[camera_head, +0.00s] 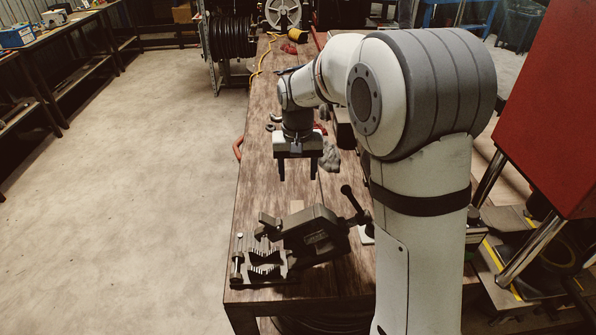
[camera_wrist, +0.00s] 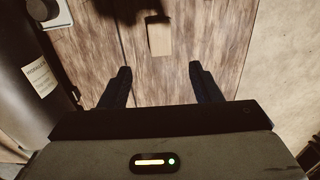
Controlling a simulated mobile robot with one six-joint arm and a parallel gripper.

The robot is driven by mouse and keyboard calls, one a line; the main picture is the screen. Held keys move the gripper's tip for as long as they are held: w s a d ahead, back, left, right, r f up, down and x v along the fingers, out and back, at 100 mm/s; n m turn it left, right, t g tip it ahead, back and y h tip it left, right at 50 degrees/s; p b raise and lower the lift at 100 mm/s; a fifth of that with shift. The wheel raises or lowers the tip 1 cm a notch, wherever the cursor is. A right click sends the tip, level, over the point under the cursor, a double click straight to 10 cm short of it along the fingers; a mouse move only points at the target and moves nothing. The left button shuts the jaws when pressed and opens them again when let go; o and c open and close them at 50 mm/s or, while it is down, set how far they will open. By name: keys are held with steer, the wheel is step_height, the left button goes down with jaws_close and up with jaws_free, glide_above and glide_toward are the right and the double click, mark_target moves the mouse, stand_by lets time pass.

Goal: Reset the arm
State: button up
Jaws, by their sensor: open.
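My gripper (camera_head: 298,171) is above the wooden workbench (camera_head: 262,130), fingers pointing down, apart and empty. In the wrist view my gripper (camera_wrist: 160,80) shows its two fingers spread over bare wood with nothing between them. My white and grey arm rises at the right of the head view and hides part of the bench. A small pale block (camera_wrist: 160,37) lies on the wood beyond the fingertips in the wrist view.
A black hose crimper (camera_head: 315,234) with a lever and toothed jaws sits at the bench's near end. Hose reels (camera_head: 232,37) stand at the back. A red panel (camera_head: 545,110) is at right. Open floor (camera_head: 130,190) lies left.

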steer(key=s+d+r+t+p, duration=0.2)
steer(key=s+d+r, duration=0.5)
steer(key=s+r, duration=0.4)
steer(key=s+d+r+t+p, duration=0.1)
steer(key=s+d+t+p, duration=0.1)
steer(key=s, duration=1.2)
steer(key=shift+s+d+p, duration=0.35)
steer(key=shift+d+p, duration=0.15)
steer(key=shift+d, duration=0.45)
steer(key=shift+d+r, duration=0.1)
